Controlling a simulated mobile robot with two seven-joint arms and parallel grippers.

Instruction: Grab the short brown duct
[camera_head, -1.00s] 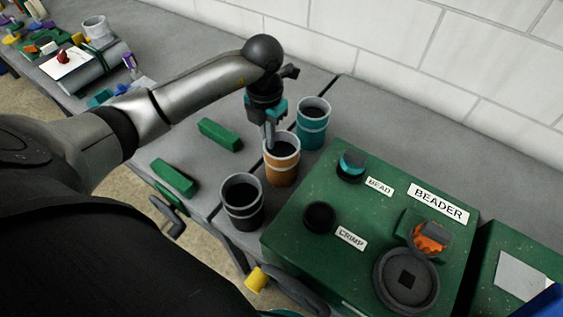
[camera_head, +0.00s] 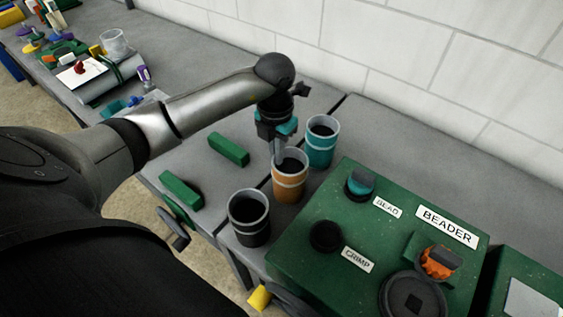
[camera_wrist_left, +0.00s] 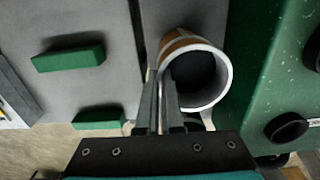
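The short brown duct (camera_head: 289,188), an open round piece with grey rims, stands upright on the grey bench between a teal duct (camera_head: 321,150) and a black duct (camera_head: 249,228). My left gripper (camera_head: 278,160) reaches down to its rim from the far left side. In the left wrist view the two fingers (camera_wrist_left: 160,105) are close together, one on each side of the brown duct's wall (camera_wrist_left: 179,42), and look shut on it. The lower ends of the fingers are partly hidden. My right gripper is in neither current view.
The green beader machine (camera_head: 300,250), with knobs and labels, stands close on the right. Two green blocks (camera_head: 229,149) (camera_head: 181,190) lie on the bench to the left. A white block wall (camera_head: 420,60) runs behind. Assorted small items lie on the far-left bench.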

